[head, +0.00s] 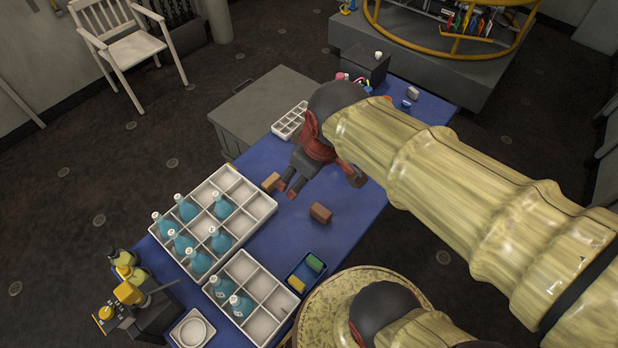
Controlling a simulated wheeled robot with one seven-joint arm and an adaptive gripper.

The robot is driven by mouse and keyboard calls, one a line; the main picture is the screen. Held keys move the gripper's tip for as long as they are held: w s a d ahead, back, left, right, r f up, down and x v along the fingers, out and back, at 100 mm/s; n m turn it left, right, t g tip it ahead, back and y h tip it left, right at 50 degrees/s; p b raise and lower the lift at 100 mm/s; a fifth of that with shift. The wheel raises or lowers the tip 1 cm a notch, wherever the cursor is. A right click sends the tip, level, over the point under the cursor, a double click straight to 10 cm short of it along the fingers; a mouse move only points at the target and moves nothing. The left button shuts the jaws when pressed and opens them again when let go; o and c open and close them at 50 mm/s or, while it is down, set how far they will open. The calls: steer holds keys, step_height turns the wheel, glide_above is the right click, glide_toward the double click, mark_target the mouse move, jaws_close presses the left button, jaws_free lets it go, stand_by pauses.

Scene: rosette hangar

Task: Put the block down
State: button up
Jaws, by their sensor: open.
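A brown block (321,212) lies on the table to the right of the fingertips. Another brown block-like piece (358,177) shows beside my wrist, partly hidden by it. A small blue tray (291,282) near the front holds a green block (314,262) and a yellow block (297,284).
A large white divided crate (262,207) with several teal bottles stands left of my gripper. A smaller crate (263,339) with bottles is nearer. A white rack (281,131) and small objects lie at the back. My arm covers the table's right side.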

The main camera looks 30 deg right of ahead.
steer(key=s+a+r+m+t, duration=0.1)
steer(key=s+a+r+m, duration=0.1)
steer(key=s+r+m, duration=0.1)
steer(key=shift+s+r+m, duration=0.35)
steer(key=shift+s+m, duration=0.35)
steer(key=shift+s, duration=0.3)
stand_by(0.4)
